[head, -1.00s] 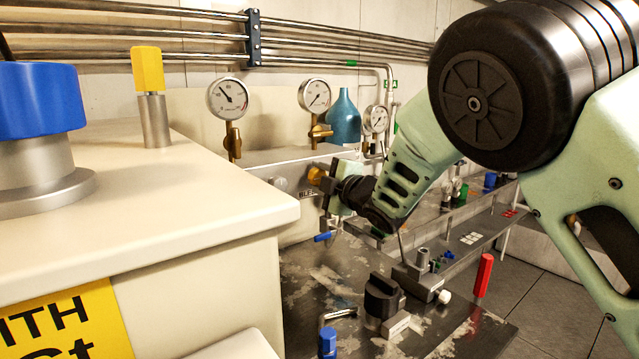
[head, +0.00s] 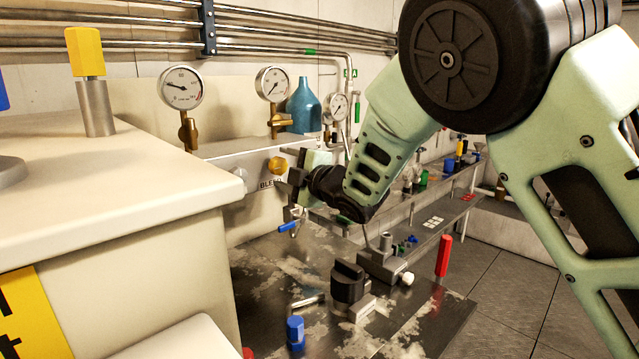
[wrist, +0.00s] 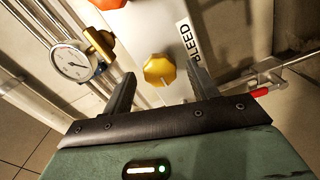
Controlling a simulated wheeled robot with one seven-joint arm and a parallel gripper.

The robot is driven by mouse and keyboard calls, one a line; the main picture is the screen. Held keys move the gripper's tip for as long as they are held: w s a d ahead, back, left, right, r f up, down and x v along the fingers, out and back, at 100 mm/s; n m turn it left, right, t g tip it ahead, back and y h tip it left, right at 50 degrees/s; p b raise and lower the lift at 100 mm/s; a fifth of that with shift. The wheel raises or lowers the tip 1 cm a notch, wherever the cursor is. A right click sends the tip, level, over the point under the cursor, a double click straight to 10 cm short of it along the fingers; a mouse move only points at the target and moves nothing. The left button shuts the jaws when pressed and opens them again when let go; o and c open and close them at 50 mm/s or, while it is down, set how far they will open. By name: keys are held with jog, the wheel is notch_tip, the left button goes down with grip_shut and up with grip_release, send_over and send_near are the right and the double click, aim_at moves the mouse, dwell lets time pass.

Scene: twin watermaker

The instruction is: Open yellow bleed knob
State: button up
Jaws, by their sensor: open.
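The yellow bleed knob (head: 278,165) is on the pale panel above the BLEED label (head: 271,183). It also shows in the wrist view (wrist: 160,70), round with a scalloped edge, between my fingertips in the picture. My gripper (head: 294,168) is just right of the knob in the head view. In the wrist view my gripper (wrist: 161,72) is open, with one finger either side of the knob. I cannot tell whether either finger touches it. The BLEED label (wrist: 195,42) lies beside the right finger.
Pressure gauges (head: 181,88) and a blue-green bottle (head: 303,105) stand behind the panel. A blue-handled valve (head: 289,226) is below my gripper. A black knob (head: 348,281) and a red handle (head: 443,256) stand on the worn bench. A cream cabinet (head: 190,180) fills the left.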

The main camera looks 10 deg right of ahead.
jog(key=b+v, duration=0.2)
jog(key=v, duration=1.3)
jog(key=s+a+f+m+g+h+p, duration=0.1)
jog(key=s+f+m+g+h+p, duration=0.1)
jog(key=s+f+m+g+h, duration=0.5)
jog(key=s+d+f+m+g+h+p, duration=0.1)
jog(key=s+f+m+g, duration=0.1)
jog(key=s, duration=1.1)
jog(key=s+d+f+m+g+h, duration=0.1)
jog(key=s+f+m+g, duration=0.2)
jog(key=s, duration=0.9)
jog(key=m+g, duration=0.2)
jog(key=g, duration=0.1)
jog(key=shift+s+d+p, duration=0.25)
jog(key=shift+s+p, duration=0.15)
